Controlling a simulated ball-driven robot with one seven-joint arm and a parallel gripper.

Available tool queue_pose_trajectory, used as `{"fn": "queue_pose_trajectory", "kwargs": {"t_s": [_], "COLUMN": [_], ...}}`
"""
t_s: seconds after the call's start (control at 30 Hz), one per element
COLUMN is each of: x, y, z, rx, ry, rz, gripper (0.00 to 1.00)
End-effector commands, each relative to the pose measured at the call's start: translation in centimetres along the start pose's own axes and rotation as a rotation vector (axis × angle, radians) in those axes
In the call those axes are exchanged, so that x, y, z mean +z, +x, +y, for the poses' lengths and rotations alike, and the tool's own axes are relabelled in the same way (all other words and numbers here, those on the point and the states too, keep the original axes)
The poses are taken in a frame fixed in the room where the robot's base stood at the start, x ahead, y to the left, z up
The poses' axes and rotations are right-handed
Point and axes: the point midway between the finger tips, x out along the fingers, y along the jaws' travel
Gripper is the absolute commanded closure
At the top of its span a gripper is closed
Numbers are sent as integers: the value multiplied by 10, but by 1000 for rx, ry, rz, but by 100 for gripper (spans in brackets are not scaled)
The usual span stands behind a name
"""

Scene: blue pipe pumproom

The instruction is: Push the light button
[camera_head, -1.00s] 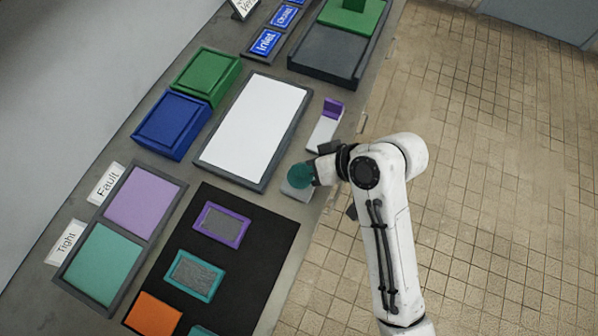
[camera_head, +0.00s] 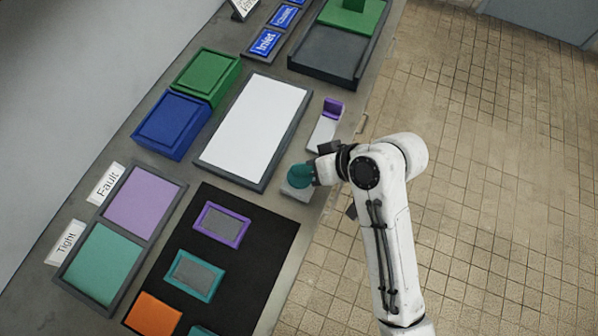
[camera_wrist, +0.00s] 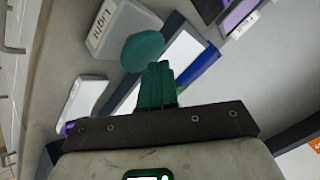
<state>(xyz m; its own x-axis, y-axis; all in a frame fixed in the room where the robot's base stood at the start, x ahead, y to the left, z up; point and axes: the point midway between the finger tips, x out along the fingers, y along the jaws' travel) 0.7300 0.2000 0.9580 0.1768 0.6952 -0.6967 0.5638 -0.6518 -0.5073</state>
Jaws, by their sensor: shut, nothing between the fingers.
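The light button is a round teal disc (camera_wrist: 143,50) on a light grey box with a white "Light" label (camera_wrist: 102,31). In the head view the grey box (camera_head: 297,191) sits at the bench's right edge, its teal top partly covered by my gripper. My gripper (camera_wrist: 157,66) has teal fingers that are shut together and empty. In the wrist view the fingertips overlap the near edge of the disc. I cannot tell whether they touch it.
A white-topped panel (camera_head: 252,130) lies left of the button. A white piece with a purple block (camera_head: 325,127) stands just beyond. A black mat (camera_head: 240,270) with framed grey pieces lies nearer. Tiled floor (camera_head: 480,190) is open to the right.

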Motion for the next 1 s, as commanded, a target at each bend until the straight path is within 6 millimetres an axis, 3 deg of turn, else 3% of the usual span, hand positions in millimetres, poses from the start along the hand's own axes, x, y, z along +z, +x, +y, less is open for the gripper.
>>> {"fn": "queue_pose_trajectory", "kwargs": {"t_s": [1.0], "x": [5], "y": [7], "z": [5], "rx": [0], "ry": [0], "rz": [-1], "gripper": [100]}}
